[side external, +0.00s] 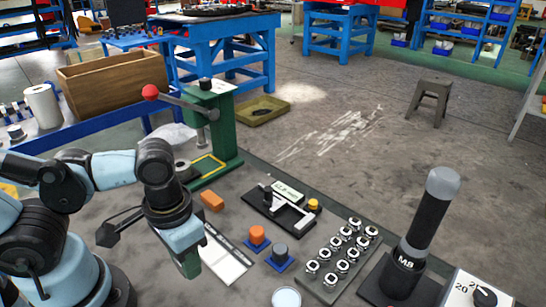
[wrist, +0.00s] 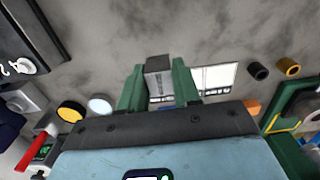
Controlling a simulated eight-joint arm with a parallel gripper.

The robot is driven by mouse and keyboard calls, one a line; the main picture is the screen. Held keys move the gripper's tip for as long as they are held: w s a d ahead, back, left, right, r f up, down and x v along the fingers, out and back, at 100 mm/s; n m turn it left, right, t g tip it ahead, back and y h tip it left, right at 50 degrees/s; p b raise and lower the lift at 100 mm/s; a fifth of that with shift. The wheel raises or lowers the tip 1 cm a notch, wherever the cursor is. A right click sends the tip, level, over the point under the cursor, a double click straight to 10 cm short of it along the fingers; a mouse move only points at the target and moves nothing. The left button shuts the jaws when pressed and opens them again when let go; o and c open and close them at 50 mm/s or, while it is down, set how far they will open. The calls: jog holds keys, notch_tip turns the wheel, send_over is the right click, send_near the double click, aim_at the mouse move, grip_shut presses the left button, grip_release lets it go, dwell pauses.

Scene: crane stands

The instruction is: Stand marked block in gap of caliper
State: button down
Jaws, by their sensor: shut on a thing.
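My gripper (side external: 190,262) hangs low at the front of the bench, its green fingers pointing down. In the wrist view its two green fingers (wrist: 158,88) are shut on a grey block (wrist: 158,65) with dark marks on one face. The side external view does not clearly show the block; the gripper hides it. What looks like the caliper (side external: 292,214) lies on a dark base in the middle of the bench, with a pale bar and a small label plate. It stands right of and beyond my gripper, well apart. I cannot make out its gap clearly.
A white ruled card (side external: 222,258) lies just right of my gripper. A rack of nuts (side external: 341,252), an M8 driver (side external: 420,235) and a green press (side external: 222,130) stand around.

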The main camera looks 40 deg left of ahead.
aim_at(194, 287)
jog(key=shift+f, duration=2.75)
jog(key=shift+f, duration=0.1)
jog(key=c, duration=0.8)
grip_release()
jog(key=shift+r, duration=6)
jog(key=w+a+t, duration=0.1)
jog(key=w, duration=0.1)
jog(key=w+a+t, duration=0.1)
jog(key=w, duration=0.2)
jog(key=w+a+t, duration=0.1)
jog(key=w+t, duration=0.1)
jog(key=w, duration=0.1)
jog(key=shift+a+h, duration=0.35)
jog(key=shift+h, duration=0.05)
jog(key=w+a+r+t, duration=0.1)
jog(key=w+a+t, duration=0.2)
jog(key=w+a, duration=0.1)
jog(key=shift+w+a+r+y, duration=0.15)
jog(key=shift+w+r+y, duration=0.1)
jog(key=shift+y, duration=0.15)
